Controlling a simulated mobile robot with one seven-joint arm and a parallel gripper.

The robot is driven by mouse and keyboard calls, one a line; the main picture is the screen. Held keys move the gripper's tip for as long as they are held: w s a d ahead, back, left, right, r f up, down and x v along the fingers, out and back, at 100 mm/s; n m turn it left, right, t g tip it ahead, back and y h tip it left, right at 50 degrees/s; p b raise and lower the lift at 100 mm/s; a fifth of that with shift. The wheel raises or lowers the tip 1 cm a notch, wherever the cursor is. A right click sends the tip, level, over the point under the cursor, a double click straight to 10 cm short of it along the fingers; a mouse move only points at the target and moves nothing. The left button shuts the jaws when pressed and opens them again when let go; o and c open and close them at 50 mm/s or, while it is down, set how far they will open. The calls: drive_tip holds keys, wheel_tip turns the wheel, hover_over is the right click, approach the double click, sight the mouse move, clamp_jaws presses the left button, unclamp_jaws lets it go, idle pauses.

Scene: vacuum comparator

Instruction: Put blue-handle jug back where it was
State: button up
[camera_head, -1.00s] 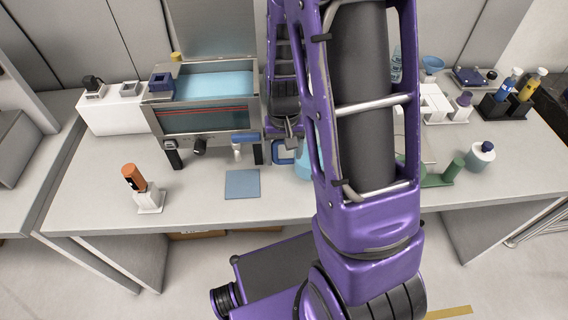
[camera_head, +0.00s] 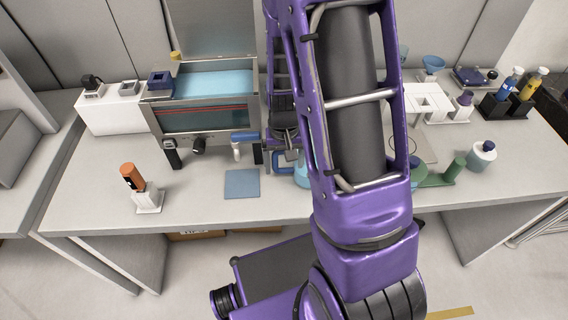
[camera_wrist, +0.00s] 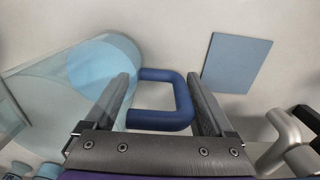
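The blue-handle jug is a clear, pale blue-tinted vessel. In the head view its body (camera_head: 302,176) and blue handle (camera_head: 282,162) show beside my arm, which hides much of it. In the wrist view the jug body (camera_wrist: 95,65) is at left, and the dark blue handle (camera_wrist: 182,100) reaches right from it. My gripper (camera_wrist: 160,80) is open, its fingers spread on either side of the handle, with a gap to the left finger. I cannot tell whether the right finger touches it. A flat blue square mat (camera_head: 242,184) lies on the bench to the left.
A glass-fronted water bath (camera_head: 205,119) stands behind the mat, with a blue-and-white tap-like part (camera_head: 244,138) nearby. An orange-topped tool in a white stand (camera_head: 133,178) is at left. Green items (camera_head: 447,172) and a white bottle (camera_head: 482,157) are at right. The front bench strip is clear.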

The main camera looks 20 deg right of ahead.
drive_tip(key=shift+r, duration=0.1)
wheel_tip(320, 180, up, 12)
drive_tip(key=shift+r+p, duration=0.1)
drive_tip(key=shift+p, duration=0.5)
